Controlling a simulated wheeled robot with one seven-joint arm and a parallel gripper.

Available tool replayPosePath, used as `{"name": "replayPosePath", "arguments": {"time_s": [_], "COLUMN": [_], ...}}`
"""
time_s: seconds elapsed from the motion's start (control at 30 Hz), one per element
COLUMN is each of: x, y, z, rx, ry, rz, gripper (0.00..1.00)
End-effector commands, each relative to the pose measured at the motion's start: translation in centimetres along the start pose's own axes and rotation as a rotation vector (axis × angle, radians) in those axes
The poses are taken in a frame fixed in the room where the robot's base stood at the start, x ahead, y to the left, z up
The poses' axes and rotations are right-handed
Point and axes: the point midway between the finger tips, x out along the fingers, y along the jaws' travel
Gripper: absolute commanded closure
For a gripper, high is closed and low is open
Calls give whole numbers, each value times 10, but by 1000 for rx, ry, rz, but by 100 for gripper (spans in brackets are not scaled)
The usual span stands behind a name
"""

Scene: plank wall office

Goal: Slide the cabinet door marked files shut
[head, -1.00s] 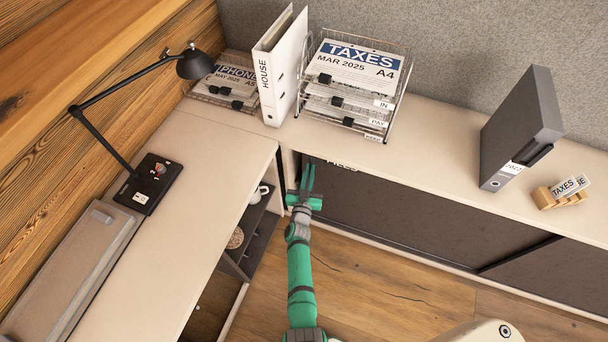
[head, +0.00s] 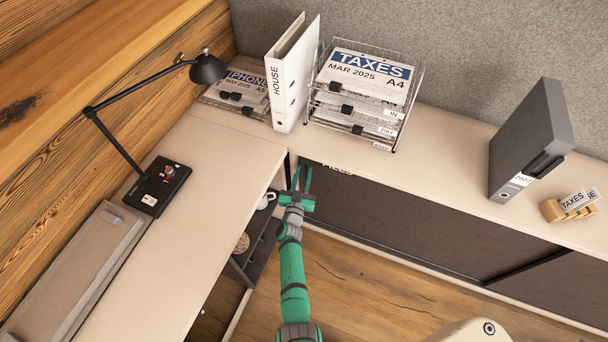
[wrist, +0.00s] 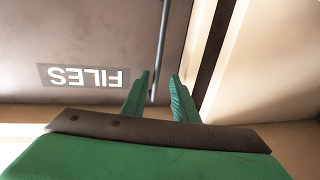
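The dark sliding door marked FILES (head: 400,215) is in the low cabinet under the right-hand counter. In the head view its label is mostly hidden by the counter's edge. In the wrist view the FILES label (wrist: 83,76) appears upside down on the door, left of my fingers. A thin upright bar handle (wrist: 161,45) on the door appears between my two fingertips. My gripper (head: 303,180) is at the cabinet's left end, near the inner corner of the desks. In the wrist view my gripper (wrist: 160,95) has its green fingers apart; contact with the bar cannot be told.
A pale cabinet post (wrist: 198,45) and a dark gap lie right of the door in the wrist view. A left desk (head: 190,210) with open shelves stands close to my arm. A paper tray (head: 365,95) and binders stand on the counter. Wooden floor is clear in front.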

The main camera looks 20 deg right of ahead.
Motion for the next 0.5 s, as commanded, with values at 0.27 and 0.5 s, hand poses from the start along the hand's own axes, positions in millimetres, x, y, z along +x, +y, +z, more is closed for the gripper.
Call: {"name": "replayPosePath", "arguments": {"time_s": [0.27, 0.5], "x": [-3, -30], "y": [1, 0], "z": [2, 3], "rx": [0, -1], "ry": [-2, -3], "rz": [1, -3], "gripper": [74, 74]}}
